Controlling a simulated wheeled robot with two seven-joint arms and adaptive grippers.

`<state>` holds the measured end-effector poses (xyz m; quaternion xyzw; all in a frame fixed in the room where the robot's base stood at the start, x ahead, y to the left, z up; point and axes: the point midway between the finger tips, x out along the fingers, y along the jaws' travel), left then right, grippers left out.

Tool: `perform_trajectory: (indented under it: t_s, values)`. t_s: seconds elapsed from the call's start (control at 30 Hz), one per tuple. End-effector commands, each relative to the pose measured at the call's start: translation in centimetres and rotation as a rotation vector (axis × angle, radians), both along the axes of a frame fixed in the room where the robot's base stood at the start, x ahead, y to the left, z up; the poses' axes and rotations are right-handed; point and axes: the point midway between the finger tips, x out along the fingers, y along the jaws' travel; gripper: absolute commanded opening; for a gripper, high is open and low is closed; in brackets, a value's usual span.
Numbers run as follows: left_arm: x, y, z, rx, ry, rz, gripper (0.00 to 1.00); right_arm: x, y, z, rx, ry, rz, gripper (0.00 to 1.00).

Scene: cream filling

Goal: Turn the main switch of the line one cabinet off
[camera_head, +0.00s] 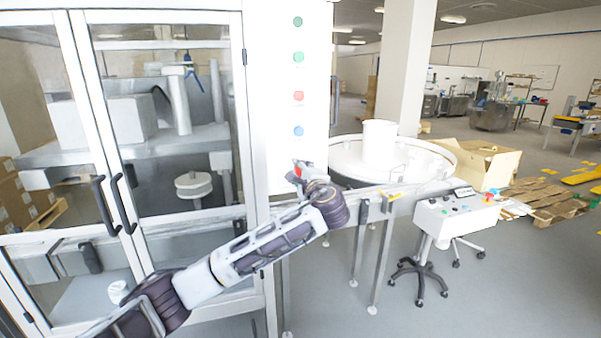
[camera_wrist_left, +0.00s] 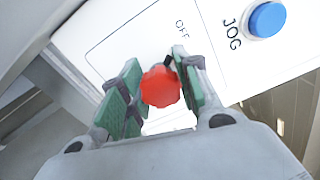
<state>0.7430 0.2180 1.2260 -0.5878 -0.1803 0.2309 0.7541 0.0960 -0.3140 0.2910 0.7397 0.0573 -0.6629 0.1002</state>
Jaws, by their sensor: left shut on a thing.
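The white control cabinet (camera_head: 300,60) stands in the middle of the head view, with a column of coloured buttons. Its red main switch knob (camera_wrist_left: 161,87) sits between my left gripper's green-padded fingers in the left wrist view. A sliver of red (camera_head: 298,171) shows beside the gripper in the head view. My left gripper (camera_wrist_left: 157,68) is shut on the knob. A small black mark (camera_wrist_left: 168,61) shows just past the knob, toward the printed word OFF (camera_wrist_left: 182,29). My fingers hide part of the panel around the knob. My right gripper is in neither view.
A blue JOG button (camera_wrist_left: 267,19) is close to the right finger; it also shows in the head view (camera_head: 298,131). A glass-doored machine (camera_head: 180,130) stands at left. A round feeder table (camera_head: 345,168) and a wheeled control console (camera_head: 455,215) stand at right.

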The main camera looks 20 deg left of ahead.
Motion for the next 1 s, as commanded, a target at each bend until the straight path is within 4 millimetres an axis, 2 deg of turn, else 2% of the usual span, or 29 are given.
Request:
perform_trajectory:
  t_s: [0.03, 0.2, 0.67, 1.0]
  values:
    - [0.0, 0.0, -0.2, -0.001, 0.004, 0.001, 0.35, -0.1, 0.0, 0.0, 0.0, 0.002, 0.0, 0.0]
    - [0.0, 0.0, -0.1, 0.0, 0.002, 0.0, 0.55, -0.3, 0.0, 0.0, 0.0, 0.003, 0.0, 0.0]
    - [-0.3, -0.3, -0.1, 0.0, 0.002, -0.001, 0.55, 0.1, 0.1, 0.0, 0.001, 0.0, -0.001, 0.0]
    - [-3.1, -2.3, -0.1, -0.001, 0.002, -0.004, 0.55, 0.1, 0.0, 0.0, 0.0, -0.001, 0.0, 0.0]
